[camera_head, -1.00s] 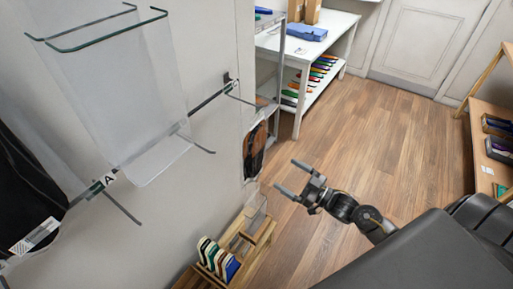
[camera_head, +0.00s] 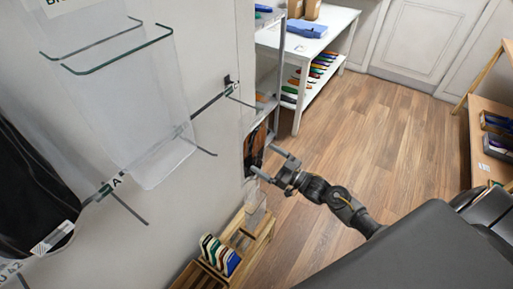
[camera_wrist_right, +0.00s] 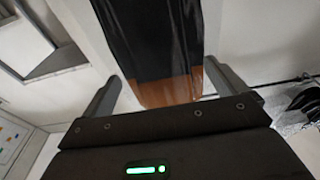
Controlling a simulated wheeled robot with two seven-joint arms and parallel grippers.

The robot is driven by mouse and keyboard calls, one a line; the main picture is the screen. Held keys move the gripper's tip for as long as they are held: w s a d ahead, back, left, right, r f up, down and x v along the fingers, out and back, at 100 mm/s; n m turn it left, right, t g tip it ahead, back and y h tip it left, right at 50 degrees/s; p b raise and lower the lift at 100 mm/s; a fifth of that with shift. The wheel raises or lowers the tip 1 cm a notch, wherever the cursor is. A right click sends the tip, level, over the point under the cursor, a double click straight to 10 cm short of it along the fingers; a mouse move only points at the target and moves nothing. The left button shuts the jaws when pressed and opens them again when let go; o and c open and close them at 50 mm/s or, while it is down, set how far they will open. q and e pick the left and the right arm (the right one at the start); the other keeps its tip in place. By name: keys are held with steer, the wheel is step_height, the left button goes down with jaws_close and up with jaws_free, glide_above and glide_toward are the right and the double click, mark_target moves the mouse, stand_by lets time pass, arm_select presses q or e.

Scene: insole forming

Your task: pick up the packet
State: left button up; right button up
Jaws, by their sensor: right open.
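The packet (camera_head: 255,147), dark with a brown part, hangs at the wall edge left of my right gripper (camera_head: 266,161) in the head view. In the right wrist view the packet (camera_wrist_right: 150,45) is black above and brown at its lower end. It lies between the two spread fingers of my right gripper (camera_wrist_right: 161,76), with gaps visible on both sides. The gripper is open and holds nothing. The packet's upper end is cut off in the wrist view. My left gripper is not in view.
A clear acrylic holder (camera_head: 135,110) and a rail with hooks (camera_head: 178,140) are on the wall at left. A wooden rack (camera_head: 256,243) with colored insoles stands below. A white table (camera_head: 335,20) is behind. The wooden floor (camera_head: 400,140) is clear.

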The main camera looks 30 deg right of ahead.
steer(key=shift+x, duration=1.05)
steer(key=c, duration=1.1)
steer(key=shift+r, duration=0.15)
